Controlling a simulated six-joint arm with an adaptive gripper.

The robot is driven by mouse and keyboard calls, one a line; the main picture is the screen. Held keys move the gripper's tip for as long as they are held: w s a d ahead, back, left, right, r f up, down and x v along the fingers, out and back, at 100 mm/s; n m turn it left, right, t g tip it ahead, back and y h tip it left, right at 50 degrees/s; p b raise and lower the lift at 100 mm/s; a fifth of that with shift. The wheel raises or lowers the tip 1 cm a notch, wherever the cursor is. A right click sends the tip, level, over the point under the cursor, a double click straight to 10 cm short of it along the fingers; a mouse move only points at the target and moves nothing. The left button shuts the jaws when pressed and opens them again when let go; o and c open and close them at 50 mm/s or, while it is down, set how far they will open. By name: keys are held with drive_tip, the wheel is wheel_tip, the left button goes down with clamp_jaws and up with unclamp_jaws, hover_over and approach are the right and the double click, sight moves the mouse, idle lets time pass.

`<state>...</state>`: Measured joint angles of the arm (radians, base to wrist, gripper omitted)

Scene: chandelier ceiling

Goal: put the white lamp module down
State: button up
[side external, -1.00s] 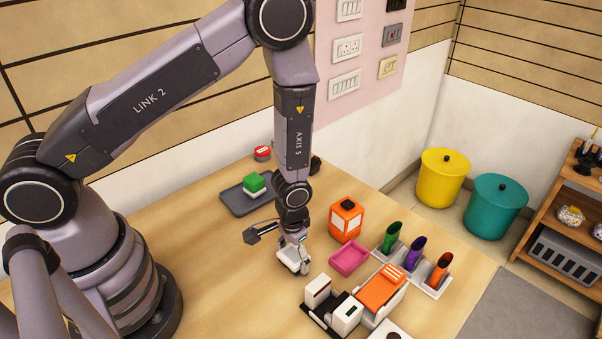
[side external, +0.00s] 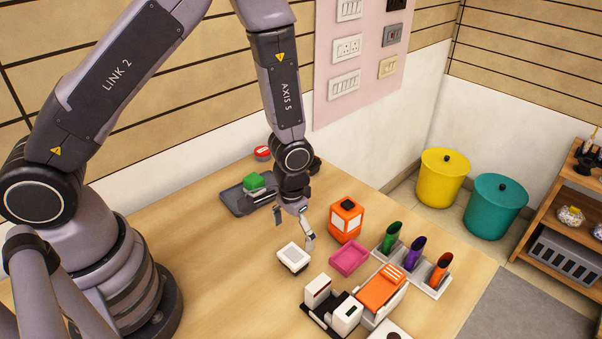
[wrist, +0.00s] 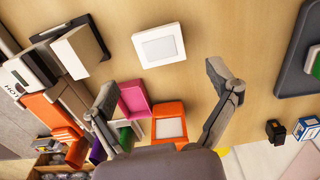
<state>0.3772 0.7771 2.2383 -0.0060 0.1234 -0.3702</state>
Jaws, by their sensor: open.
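The white lamp module (side external: 293,258) is a square white block with a raised rim. It lies flat on the wooden table, left of the pink tray (side external: 349,258). It also shows in the wrist view (wrist: 158,45), apart from my fingers. My gripper (side external: 295,230) is open and empty, above and a little behind the module.
An orange and white box (side external: 346,221) stands close to the right of my gripper. A dark tray (side external: 238,202) with a green-topped block (side external: 254,183) lies behind left. White and black devices (side external: 333,306) stand at front right. The table's left front is clear.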

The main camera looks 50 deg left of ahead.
wheel_tip(320, 180, up, 11)
drive_tip(key=a+t, duration=0.1)
drive_tip(key=a, duration=0.1)
wheel_tip(320, 180, up, 8)
drive_tip(key=r+t, duration=0.1)
hover_over(289, 248)
drive_tip(key=s+a, duration=0.2)
drive_tip(key=a, duration=0.1)
drive_tip(key=s+a+r+t, duration=0.1)
drive_tip(key=s+a+r, duration=0.2)
drive_tip(key=s+r, duration=0.3)
drive_tip(key=s+a+r+t, duration=0.2)
drive_tip(key=s+a+r, duration=0.2)
drive_tip(key=s, duration=0.5)
wheel_tip(289, 248, up, 3)
drive_tip(key=shift+a+f+t, duration=0.2)
drive_tip(key=shift+a+t, duration=0.1)
